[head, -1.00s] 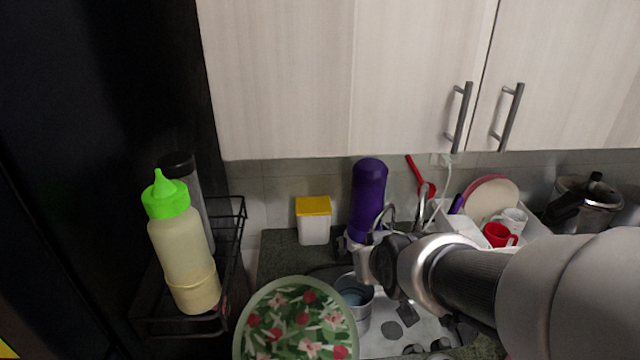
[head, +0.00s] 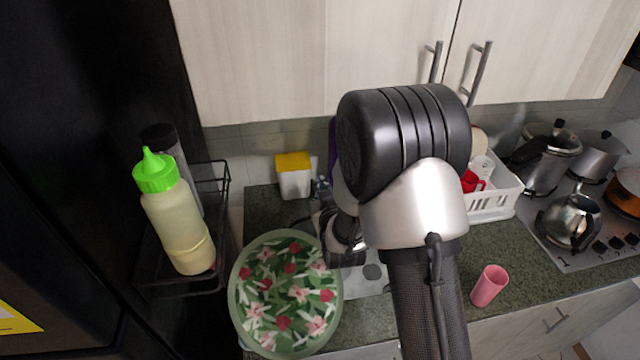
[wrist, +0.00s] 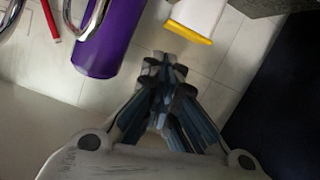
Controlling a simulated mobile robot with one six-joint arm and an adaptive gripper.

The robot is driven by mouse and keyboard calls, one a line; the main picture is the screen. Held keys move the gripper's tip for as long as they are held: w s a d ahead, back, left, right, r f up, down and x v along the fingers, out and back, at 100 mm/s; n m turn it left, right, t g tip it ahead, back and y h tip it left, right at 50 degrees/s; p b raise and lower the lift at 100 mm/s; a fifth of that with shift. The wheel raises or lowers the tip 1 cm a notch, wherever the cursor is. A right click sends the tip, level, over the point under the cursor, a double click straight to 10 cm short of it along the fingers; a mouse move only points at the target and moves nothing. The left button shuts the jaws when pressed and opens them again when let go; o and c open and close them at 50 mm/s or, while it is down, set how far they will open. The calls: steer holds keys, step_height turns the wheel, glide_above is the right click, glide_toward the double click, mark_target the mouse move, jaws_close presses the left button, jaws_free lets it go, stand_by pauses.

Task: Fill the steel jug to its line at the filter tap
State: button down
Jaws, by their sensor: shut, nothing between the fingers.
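My gripper (wrist: 168,70) shows in the wrist view with its fingers together and nothing between them. The purple filter body (wrist: 108,38) is to the left of the fingertips, apart from them, with a curved chrome pipe (wrist: 90,20) by it. In the head view only a purple sliver of the filter (head: 332,150) shows beside my arm, which covers the tap. I cannot make out the steel jug in either current view; my arm hides much of the sink area.
A large flowered bowl (head: 285,300) stands left of the sink. A yellow-lidded container (head: 294,175) is by the wall. A wire rack (head: 222,230) with a green-capped bottle (head: 175,220) is at left. A white dish rack (head: 490,205), pink cup (head: 489,286) and kettle (head: 568,222) are at right.

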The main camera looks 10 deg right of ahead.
steer(key=w+f, duration=0.1)
steer(key=w, duration=0.1)
steer(key=w+f, duration=0.2)
steer(key=w, duration=0.1)
steer(key=w+f+b, duration=0.1)
steer(key=w+f, duration=0.1)
steer(key=w, duration=0.1)
steer(key=shift+w+d, duration=0.15)
steer(key=shift+d, duration=0.15)
steer(key=shift+s+d+f, duration=0.15)
steer(key=shift+s+f, duration=0.35)
